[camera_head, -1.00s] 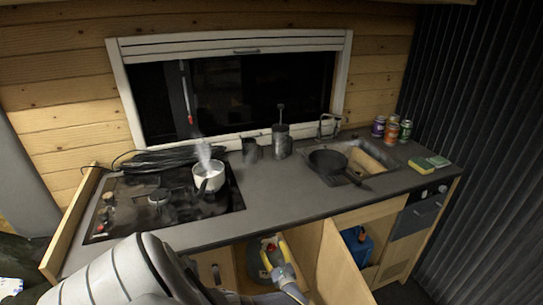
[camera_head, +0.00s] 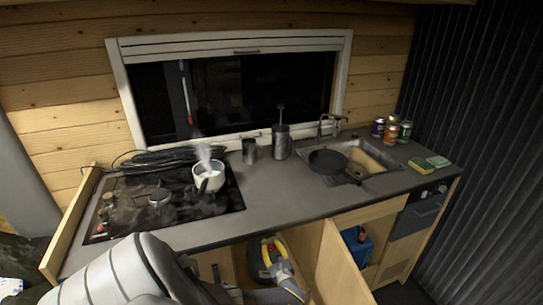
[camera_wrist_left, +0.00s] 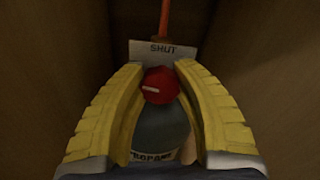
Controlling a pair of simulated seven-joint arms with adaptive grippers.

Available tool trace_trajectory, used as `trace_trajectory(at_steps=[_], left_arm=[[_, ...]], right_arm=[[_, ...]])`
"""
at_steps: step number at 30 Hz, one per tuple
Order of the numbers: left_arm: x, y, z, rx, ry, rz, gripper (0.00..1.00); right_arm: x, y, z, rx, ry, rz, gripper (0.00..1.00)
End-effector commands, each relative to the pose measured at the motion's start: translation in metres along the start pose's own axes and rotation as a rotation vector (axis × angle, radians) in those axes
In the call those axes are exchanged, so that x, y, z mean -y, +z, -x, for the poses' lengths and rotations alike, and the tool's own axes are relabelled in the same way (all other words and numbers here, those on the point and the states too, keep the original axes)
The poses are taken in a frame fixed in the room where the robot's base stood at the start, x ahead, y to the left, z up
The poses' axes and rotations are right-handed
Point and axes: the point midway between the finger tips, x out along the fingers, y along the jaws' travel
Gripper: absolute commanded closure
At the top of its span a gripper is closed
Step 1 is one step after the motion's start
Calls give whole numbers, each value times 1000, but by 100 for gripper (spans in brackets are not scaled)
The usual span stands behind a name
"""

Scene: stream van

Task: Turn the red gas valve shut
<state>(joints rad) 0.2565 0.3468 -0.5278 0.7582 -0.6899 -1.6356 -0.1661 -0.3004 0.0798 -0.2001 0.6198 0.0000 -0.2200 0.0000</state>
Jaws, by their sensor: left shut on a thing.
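The red gas valve (camera_wrist_left: 160,86) shows as a round red knob with a pale mark in the left wrist view. It sits on top of a grey gas bottle (camera_wrist_left: 160,132) with partly hidden lettering. A white label (camera_wrist_left: 163,51) reading "SHUT" is behind the knob, with an orange hose above it. My left gripper (camera_wrist_left: 162,82) has its yellow fingers on both sides of the knob and is shut on it. In the head view the left gripper (camera_head: 267,252) reaches into the open cupboard below the counter; the knob is hidden there. My right gripper is not in view.
Wooden cupboard walls (camera_wrist_left: 260,60) stand close on both sides of the gripper. The open cupboard door (camera_head: 342,265) is to its right. Above are the counter (camera_head: 285,200) and a steaming pot (camera_head: 209,178) on the hob. A blue container (camera_head: 357,246) stands in the right compartment.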

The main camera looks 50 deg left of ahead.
Motion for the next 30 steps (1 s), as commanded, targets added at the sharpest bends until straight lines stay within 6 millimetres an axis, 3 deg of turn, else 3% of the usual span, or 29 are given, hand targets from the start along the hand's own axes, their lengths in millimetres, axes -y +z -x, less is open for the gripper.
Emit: trace_trajectory(at_steps=[5, 17, 30], left_arm=[[0, 0, 0, 0, 0, 0, 100], [0, 0, 0, 1, 0, -41, 100], [0, 0, 0, 0, 1, -381, 100]], right_arm=[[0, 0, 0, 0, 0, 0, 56], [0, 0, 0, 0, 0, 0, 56], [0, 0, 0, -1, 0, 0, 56]])
